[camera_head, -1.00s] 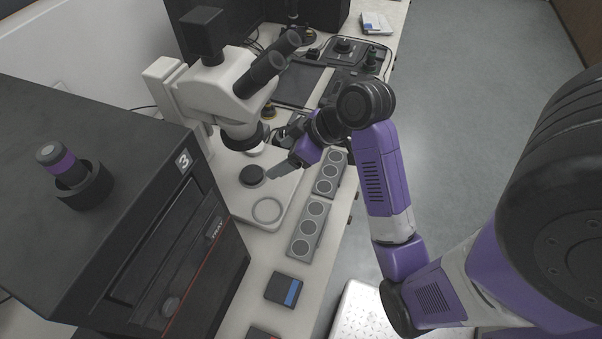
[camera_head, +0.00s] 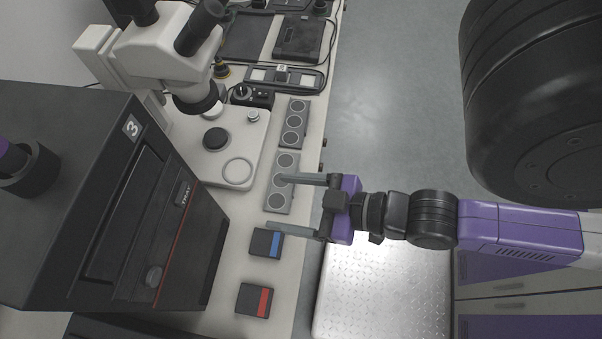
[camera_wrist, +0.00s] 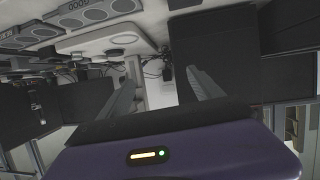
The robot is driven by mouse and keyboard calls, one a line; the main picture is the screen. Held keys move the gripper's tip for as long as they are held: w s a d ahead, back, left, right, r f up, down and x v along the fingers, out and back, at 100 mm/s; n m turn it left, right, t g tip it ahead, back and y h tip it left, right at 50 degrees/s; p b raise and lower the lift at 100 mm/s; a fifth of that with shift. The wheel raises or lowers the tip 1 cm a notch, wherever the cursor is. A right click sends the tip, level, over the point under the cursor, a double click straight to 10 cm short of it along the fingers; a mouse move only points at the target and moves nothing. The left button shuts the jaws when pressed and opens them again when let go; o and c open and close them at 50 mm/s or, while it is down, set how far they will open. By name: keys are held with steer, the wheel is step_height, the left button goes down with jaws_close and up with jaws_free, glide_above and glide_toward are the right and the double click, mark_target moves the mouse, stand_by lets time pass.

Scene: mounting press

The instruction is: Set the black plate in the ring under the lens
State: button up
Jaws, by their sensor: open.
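The black plate (camera_head: 215,138), a small dark disc, lies on the white microscope base below the lens (camera_head: 201,98). A pale ring (camera_head: 238,171) shows on the same base, in front of the plate and to its right; it also shows in the wrist view (camera_wrist: 124,39). The plate lies apart from this pale ring. I cannot tell whether another rim surrounds the plate. My gripper (camera_head: 274,202) is open and empty, well away from the plate, over the bench's right edge. Its two fingers point left in the head view and also show in the wrist view (camera_wrist: 162,66).
Grey trays with round wells (camera_head: 280,183) lie right of the microscope base. A blue-striped box (camera_head: 266,243) and a red-striped box (camera_head: 254,300) lie nearer. The black press (camera_head: 130,200) stands at left.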

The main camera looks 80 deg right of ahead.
steer(key=shift+t+y, duration=0.5)
steer(key=s+a+r, duration=0.3)
steer(key=shift+r, duration=0.25)
steer(key=shift+f, duration=0.1)
